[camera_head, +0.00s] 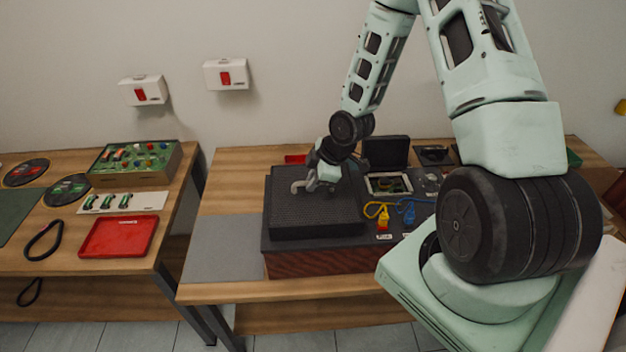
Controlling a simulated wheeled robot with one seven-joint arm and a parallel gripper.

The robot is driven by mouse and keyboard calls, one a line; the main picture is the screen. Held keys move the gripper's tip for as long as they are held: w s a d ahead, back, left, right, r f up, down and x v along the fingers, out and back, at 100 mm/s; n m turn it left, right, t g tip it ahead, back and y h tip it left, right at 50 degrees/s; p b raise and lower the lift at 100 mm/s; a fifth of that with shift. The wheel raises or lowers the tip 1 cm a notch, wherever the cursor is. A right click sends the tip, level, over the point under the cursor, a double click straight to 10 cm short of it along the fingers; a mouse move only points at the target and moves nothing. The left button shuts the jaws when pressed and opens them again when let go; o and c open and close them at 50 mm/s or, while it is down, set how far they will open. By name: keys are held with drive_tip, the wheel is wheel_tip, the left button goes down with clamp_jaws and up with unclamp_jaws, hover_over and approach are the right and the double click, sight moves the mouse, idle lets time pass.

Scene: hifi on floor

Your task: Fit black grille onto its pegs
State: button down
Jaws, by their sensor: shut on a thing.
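The black grille (300,218) is a dark square panel lying over the left part of a hi-fi unit (320,262) with a dark top and reddish-brown front. My gripper (312,186) is at the grille's upper middle and is shut on it. The grille looks roughly flat and close to the unit's top. I cannot tell whether it touches the top or is slightly above it. The pegs are hidden under the grille.
Right of the grille are an open panel with a circuit board (388,184), a yellow cable (378,210) and a blue cable (408,212). A grey mat (222,248) lies left of the unit. The left table holds a red tray (119,237) and a component board (135,162).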

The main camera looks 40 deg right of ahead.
drive_tip(key=c, duration=1.4)
unclamp_jaws()
drive_tip(key=p+v, duration=0.4)
drive_tip(key=v, duration=1.3)
drive_tip(key=shift+s+r, duration=0.15)
drive_tip(key=shift+r, duration=0.05)
drive_tip(key=shift+r, duration=0.1)
wheel_tip(320, 180, up, 8)
drive_tip(key=p, duration=0.8)
